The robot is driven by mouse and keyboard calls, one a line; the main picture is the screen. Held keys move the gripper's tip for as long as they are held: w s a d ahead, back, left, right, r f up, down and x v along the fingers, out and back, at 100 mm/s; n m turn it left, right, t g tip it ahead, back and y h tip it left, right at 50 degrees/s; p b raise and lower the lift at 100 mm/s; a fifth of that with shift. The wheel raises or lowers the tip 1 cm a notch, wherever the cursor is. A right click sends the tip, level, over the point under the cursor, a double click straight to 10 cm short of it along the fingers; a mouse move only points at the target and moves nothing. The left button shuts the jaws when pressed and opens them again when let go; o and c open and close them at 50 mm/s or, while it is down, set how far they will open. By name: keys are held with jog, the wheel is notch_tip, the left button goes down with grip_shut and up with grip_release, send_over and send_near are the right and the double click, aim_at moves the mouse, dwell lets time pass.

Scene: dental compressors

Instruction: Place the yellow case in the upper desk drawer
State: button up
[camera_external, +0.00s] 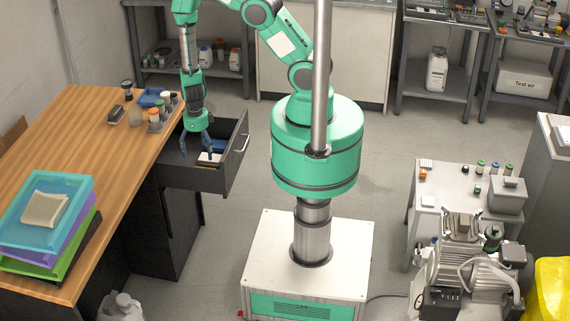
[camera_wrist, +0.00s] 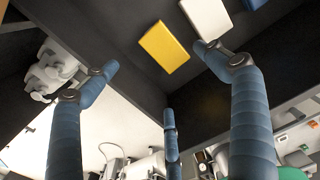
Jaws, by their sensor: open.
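The upper desk drawer (camera_external: 188,178) is pulled open from the wooden desk. In the wrist view, the yellow case (camera_wrist: 165,47) lies flat on the drawer's dark floor (camera_wrist: 120,30), next to a white item (camera_wrist: 207,18). In the external view I cannot make out the yellow case clearly; my gripper is in front of that area. My gripper (camera_external: 197,146) points down into the drawer. In the wrist view its blue fingers (camera_wrist: 157,76) are spread, with nothing between them. The right fingertip overlaps the white item's edge in the picture; I cannot tell whether they touch.
The drawer walls stand close around my gripper. The floor between desk and my base is clear.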

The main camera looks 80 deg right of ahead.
jog(key=shift+r, duration=0.1)
jog(key=w+a+r+n+t+y, duration=0.1)
jog(key=w+a+r+n, duration=0.1)
jog(key=r+n, duration=0.65)
jog(key=w+a+r+n+t, duration=0.1)
jog(key=a+r+n, duration=0.2)
jog(key=r, duration=1.1)
jog(key=w+a+r+n+t+y, duration=0.1)
jog(key=w+a+r+n, duration=0.1)
jog(key=r+n, duration=0.65)
jog(key=s+d+r+n+t+h, duration=0.1)
jog(key=s+r+n, duration=0.6)
jog(key=s+r, duration=0.3)
jog(key=s+d+r+n+t+h, duration=0.1)
jog(key=s+r+n, duration=0.7)
jog(key=r, duration=0.8)
jog(key=s, duration=0.3)
jog(key=shift+d+r+n+t, duration=0.15)
jog(key=shift+r+n+t, duration=0.15)
